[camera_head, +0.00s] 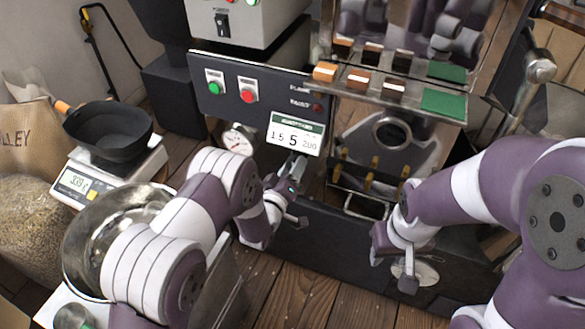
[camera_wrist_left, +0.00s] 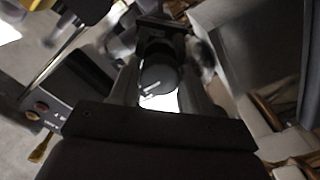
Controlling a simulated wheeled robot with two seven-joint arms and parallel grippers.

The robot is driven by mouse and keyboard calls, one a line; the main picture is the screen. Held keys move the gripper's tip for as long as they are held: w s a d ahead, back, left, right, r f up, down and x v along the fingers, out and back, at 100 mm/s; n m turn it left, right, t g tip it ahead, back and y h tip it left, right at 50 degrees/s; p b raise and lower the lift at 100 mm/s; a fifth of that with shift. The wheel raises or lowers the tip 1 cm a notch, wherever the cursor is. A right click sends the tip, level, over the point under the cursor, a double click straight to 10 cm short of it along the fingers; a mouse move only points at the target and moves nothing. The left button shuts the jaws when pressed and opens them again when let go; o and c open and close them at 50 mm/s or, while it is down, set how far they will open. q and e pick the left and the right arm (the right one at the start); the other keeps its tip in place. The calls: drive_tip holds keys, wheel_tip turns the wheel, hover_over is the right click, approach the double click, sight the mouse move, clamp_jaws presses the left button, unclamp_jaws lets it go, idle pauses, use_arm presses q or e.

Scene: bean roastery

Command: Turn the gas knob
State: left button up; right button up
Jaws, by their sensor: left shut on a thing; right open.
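The gas knob (camera_wrist_left: 158,76) is a round dark knob with a pale mark, seen between the fingers in the left wrist view. My left gripper (camera_head: 294,172) reaches the dark front panel just below the white scale label (camera_head: 296,134); it also shows in the left wrist view (camera_wrist_left: 158,90). It is shut on the gas knob, which it hides in the head view. My right gripper (camera_head: 394,262) is open and empty, low in front of the machine at the right.
The panel also has a green button (camera_head: 215,88), a red button (camera_head: 248,96) and a pressure gauge (camera_head: 238,140). Wooden floor (camera_head: 290,290) lies bare in front.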

use_arm(q)
drive_tip(key=o, duration=1.1)
drive_tip(key=shift+c, duration=0.2)
drive_tip(key=p+v, duration=0.2)
drive_tip(key=v, duration=1)
drive_tip(key=shift+s+p, duration=0.35)
drive_tip(key=shift+w+a, duration=0.1)
